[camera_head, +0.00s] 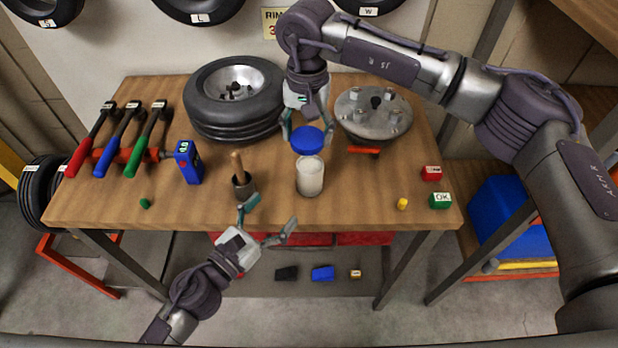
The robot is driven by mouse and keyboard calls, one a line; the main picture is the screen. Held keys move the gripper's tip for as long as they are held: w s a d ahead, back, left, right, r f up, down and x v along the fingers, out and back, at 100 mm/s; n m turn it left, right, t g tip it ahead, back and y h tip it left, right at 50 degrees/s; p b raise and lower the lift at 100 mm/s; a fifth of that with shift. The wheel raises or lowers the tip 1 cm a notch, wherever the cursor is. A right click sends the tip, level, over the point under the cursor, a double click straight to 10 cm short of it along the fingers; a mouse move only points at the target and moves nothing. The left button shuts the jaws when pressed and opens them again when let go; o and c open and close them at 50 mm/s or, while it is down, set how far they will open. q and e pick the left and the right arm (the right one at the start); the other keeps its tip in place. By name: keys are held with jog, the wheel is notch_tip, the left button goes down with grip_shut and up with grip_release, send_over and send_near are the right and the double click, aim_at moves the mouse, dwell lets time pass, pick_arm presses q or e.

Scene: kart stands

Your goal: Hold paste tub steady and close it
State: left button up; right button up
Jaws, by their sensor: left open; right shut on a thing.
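The paste tub (310,177) is a whitish, see-through cylinder standing upright on the wooden table near the middle. Its blue lid (308,141) is held just above and slightly behind the tub's mouth, and looks apart from it. My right gripper (307,137) comes down from above and is shut on the blue lid. My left gripper (268,222) is open and empty at the table's front edge, in front of and to the left of the tub. A dark pot with a wooden-handled brush (241,181) stands just beyond its fingers.
A tyre on a wheel (235,98) and a metal hub disc (374,112) lie behind the tub. Handled tools (116,140) and a blue gauge (188,161) are at left. Red (431,173) and green (440,201) blocks and a yellow piece (402,203) lie at right.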

pick_arm(q)
jog(key=x, duration=1.2)
jog(key=shift+w+d+f, duration=0.1)
jog(key=shift+w+d, duration=0.05)
jog(key=shift+w, duration=0.05)
pick_arm(e)
jog(key=shift+w+d+f, duration=0.15)
jog(key=shift+w+d, duration=0.15)
jog(key=shift+d, duration=0.05)
pick_arm(q)
grip_shut()
pick_arm(e)
send_over(310, 167)
jog(key=shift+f, duration=2.45)
jog(key=shift+f, duration=0.1)
jog(key=shift+s+f, duration=0.1)
jog(key=shift+f, duration=0.7)
jog(key=shift+f, duration=0.6)
